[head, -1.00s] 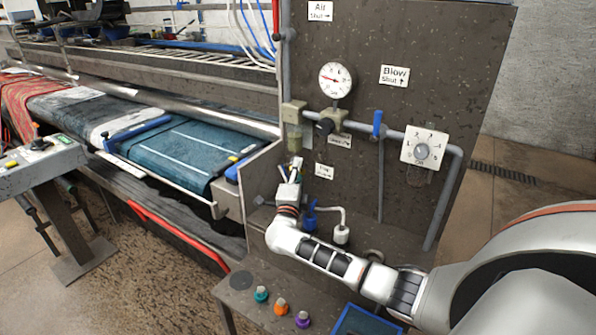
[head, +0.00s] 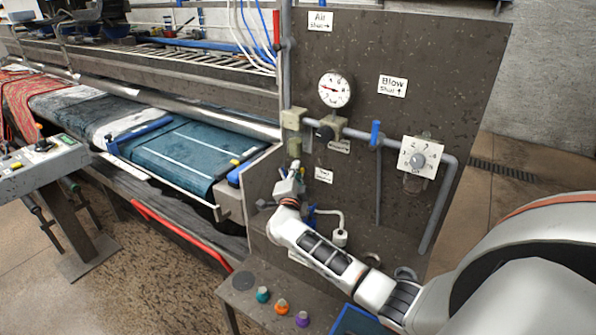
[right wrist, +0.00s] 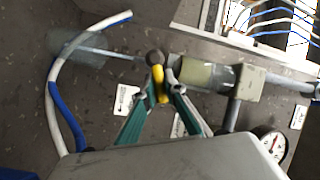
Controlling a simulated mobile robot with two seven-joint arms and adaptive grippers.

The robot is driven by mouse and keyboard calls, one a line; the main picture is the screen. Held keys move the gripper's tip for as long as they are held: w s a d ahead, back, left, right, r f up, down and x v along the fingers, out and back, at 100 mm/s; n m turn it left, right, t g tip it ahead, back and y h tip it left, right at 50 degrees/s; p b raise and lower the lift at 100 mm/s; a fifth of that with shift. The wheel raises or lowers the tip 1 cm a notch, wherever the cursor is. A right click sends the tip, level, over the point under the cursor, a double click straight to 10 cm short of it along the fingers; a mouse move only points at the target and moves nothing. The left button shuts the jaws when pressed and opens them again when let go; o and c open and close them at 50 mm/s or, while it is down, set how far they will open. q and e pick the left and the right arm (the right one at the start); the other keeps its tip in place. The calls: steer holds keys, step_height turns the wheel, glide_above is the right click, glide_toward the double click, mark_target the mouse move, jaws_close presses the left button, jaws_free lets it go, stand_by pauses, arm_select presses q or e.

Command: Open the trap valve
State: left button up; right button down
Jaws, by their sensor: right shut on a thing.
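The trap, a pale yellowish bowl (head: 294,146) under a beige block, hangs from the pipe at the left of the brown panel. It also shows in the right wrist view (right wrist: 205,74). Its valve is a small yellow lever (right wrist: 161,84) with a dark rounded end, just below the bowl. My right gripper (head: 294,170) is directly under the bowl. In the right wrist view, its two green-sided fingers (right wrist: 164,80) are closed around the yellow lever. The gripper hides the lever in the head view. My left gripper is not in view.
A white hose (head: 334,222) and a blue part stand right of my right gripper. A pressure gauge (head: 334,88), blue handle (head: 375,133) and white dial plate (head: 420,158) sit on the panel. Coloured knobs (head: 282,306) are on the ledge below.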

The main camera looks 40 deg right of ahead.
steer(key=shift+r+n, duration=0.1)
steer(key=shift+n, duration=0.3)
steer(key=shift+w, duration=0.1)
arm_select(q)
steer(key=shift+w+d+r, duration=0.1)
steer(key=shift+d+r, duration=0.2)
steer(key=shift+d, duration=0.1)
arm_select(e)
steer(key=c, duration=2.1)
jaws_free()
steer(key=shift+a, duration=0.1)
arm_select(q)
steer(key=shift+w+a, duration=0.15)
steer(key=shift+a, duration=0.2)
